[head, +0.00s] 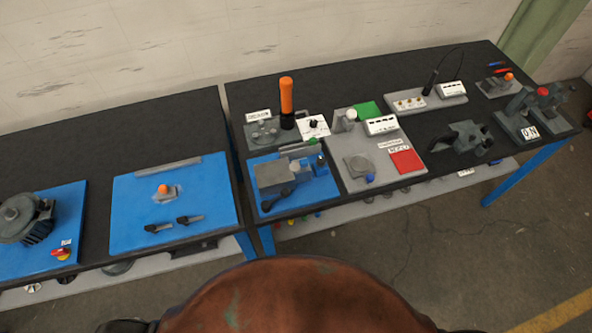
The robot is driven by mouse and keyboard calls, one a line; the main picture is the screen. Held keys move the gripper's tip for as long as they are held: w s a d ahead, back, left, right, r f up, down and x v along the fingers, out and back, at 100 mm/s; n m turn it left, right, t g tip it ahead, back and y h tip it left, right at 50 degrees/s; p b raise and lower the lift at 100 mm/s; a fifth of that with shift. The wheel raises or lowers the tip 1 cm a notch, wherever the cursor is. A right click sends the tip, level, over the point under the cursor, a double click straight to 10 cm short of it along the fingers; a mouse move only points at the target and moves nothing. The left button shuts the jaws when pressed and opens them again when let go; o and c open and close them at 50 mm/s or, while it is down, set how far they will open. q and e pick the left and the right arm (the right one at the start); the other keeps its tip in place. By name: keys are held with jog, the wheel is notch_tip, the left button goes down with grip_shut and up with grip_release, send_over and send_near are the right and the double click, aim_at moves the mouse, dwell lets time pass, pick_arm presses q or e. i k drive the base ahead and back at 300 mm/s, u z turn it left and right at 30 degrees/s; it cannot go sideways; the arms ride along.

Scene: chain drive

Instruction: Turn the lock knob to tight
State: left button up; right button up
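I cannot tell for certain which part is the lock knob, and no label naming it is readable. A small black knob (313,124) sits on a white dial plate beside an upright orange handle (287,96). A red and yellow rotary switch (62,253) sits on the left blue plate, near a grey motor (24,219). Two black levers (189,219) lie on the middle blue plate (130,200), in front of an orange ball knob (163,188). The setting of each is too small to read. Neither gripper is in view.
Two black-topped benches stand side by side against a wall, with a narrow gap between them. The right bench holds a blue vise-like fixture (279,175), a grey board with green and red pads (407,161), a dark clamp (462,137) and a lever unit (521,104). Open floor lies in front.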

aim_at(321, 162)
jog(key=u, duration=0.55)
jog(key=k, duration=1.25)
jog(key=z, duration=0.4)
jog(key=i, duration=1.6)
jog(key=u, duration=0.4)
